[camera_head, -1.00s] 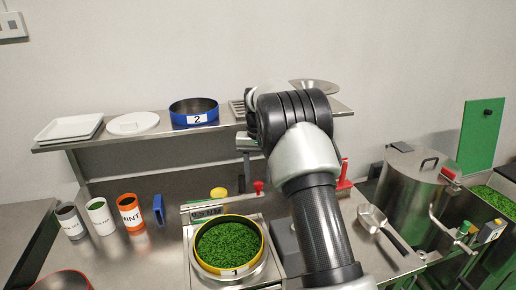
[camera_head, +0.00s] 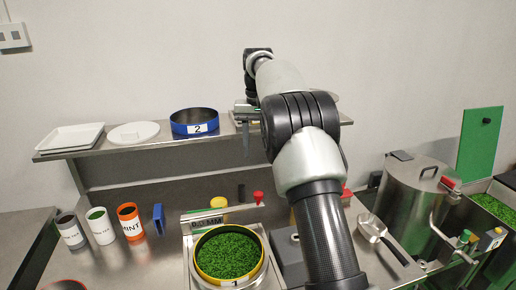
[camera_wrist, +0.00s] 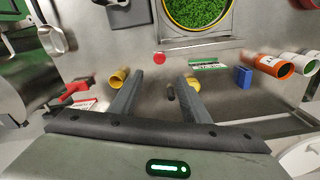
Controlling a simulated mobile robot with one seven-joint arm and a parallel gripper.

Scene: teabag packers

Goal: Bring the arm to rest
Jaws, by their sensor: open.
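My gripper (camera_wrist: 159,77) is open in the wrist view, with its two fingers apart and nothing held between them. In the head view my arm rises from the bottom right of centre and bends left over the back shelf. The gripper there is mostly hidden behind my own arm links, with a part showing at the shelf's front edge. Beyond the fingers in the wrist view lie the counter, a red knob (camera_wrist: 159,58) and a yellow cylinder (camera_wrist: 118,77).
The steel shelf (camera_head: 110,149) holds white trays and a blue-rimmed pan (camera_head: 194,121). A yellow-rimmed pan (camera_head: 198,265) of green leaves stands in front. Canisters, including an orange one (camera_head: 130,221), stand left. A scoop (camera_head: 372,230) and a steel pot (camera_head: 410,192) are right.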

